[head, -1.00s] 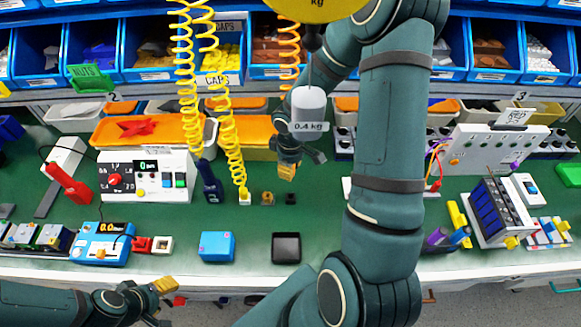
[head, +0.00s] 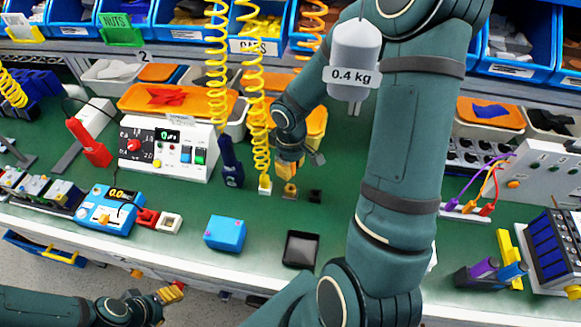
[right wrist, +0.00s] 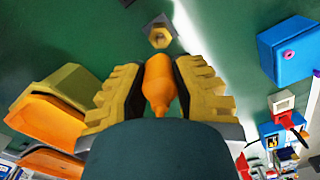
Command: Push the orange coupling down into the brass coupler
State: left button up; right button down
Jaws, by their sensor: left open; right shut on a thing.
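My right gripper (head: 288,171) is shut on the orange coupling (right wrist: 158,82), which lies between its yellow fingers in the right wrist view. In the head view the gripper hides the coupling. The brass coupler (head: 290,191) stands on the green bench just below the right fingertips. It also shows in the right wrist view (right wrist: 160,38), beyond the coupling's tip, with a visible gap between them in that picture. I cannot tell the exact height between them. My left gripper (head: 171,293) is open and empty at the lower left, by the bench's front edge.
A yellow coiled hose (head: 259,120) hangs just left of the coupler. A small black block (head: 315,196) stands to its right. A blue box (head: 225,233) and a black tray (head: 301,249) lie in front. A 0.4 kg weight (head: 354,60) hangs before the right arm.

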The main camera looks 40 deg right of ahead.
jog(key=shift+f+b, duration=1.05)
jog(key=shift+f, duration=0.3)
jog(key=shift+f+b, duration=0.55)
jog(key=shift+f, duration=0.2)
